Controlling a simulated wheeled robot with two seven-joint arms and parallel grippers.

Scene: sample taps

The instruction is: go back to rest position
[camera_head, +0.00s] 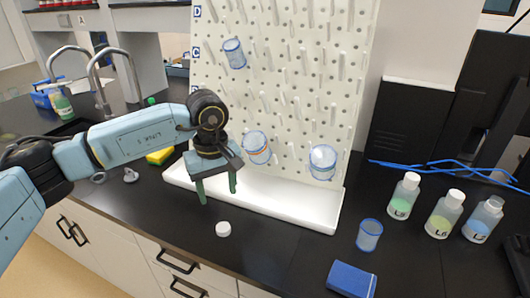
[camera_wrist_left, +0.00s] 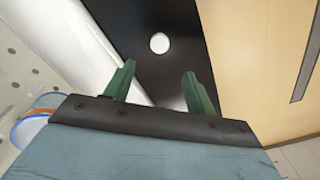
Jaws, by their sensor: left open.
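My left gripper (camera_head: 217,192) hangs above the black counter, in front of the white pegboard's tray. Its green fingers are apart with nothing between them. In the left wrist view the gripper (camera_wrist_left: 160,88) is also open and empty. A small white cap (camera_head: 223,229) lies on the counter just below and in front of the fingers. The cap also shows in the left wrist view (camera_wrist_left: 160,43), beyond the fingertips. Part of another gripper or arm of mine may show as a dark shape at the right edge, but its fingers are not visible.
A pegboard (camera_head: 270,90) with a white tray (camera_head: 290,205) holds several blue-rimmed beakers. On the right stand bottles L5 (camera_head: 402,199), L6 (camera_head: 444,216) and a third bottle (camera_head: 482,222). An upright beaker (camera_head: 369,236) and a blue box (camera_head: 351,280) are nearer. A yellow sponge (camera_head: 159,156) lies left.

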